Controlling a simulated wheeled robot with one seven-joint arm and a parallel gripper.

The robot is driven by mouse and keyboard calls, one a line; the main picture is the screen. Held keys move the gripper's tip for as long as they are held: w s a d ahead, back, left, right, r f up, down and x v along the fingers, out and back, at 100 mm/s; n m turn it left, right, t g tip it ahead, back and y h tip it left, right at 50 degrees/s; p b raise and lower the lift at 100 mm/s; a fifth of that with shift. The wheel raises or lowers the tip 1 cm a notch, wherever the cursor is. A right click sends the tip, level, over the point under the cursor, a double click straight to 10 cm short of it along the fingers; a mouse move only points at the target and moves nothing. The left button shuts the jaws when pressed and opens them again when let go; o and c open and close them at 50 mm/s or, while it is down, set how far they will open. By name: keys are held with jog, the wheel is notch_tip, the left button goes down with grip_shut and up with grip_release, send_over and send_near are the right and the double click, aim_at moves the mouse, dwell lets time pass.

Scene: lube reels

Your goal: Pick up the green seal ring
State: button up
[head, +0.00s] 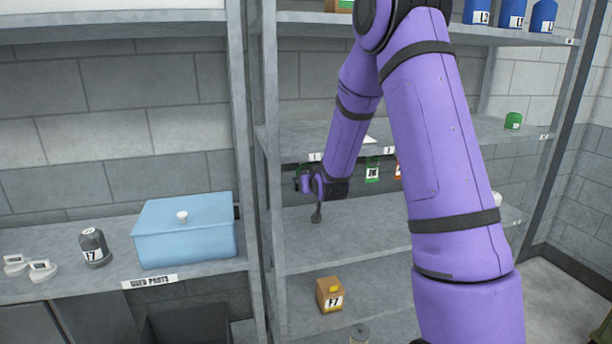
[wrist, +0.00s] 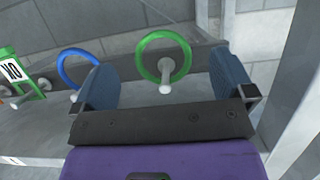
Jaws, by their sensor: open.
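The green seal ring (wrist: 163,33) hangs on a light peg in the wrist view, a little above the middle of the picture. My gripper (wrist: 166,82) is open and empty, with one dark blue-grey finger on each side of the ring in the picture. The ring appears beyond the fingers; I cannot tell the exact gap.
A blue ring (wrist: 66,62) hangs on a peg just left of the green one, partly behind the left finger. A green tag (wrist: 11,70) hangs farther left. A rack post (wrist: 306,90) stands close on the right.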

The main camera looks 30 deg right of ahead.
jog(key=w, duration=0.1)
jog(key=w+d, duration=0.1)
jog(key=w, duration=0.2)
jog(key=shift+w+d+f, duration=0.15)
jog(key=shift+w+f, duration=0.1)
jog(key=shift+w, duration=0.1)
jog(key=c, duration=0.8)
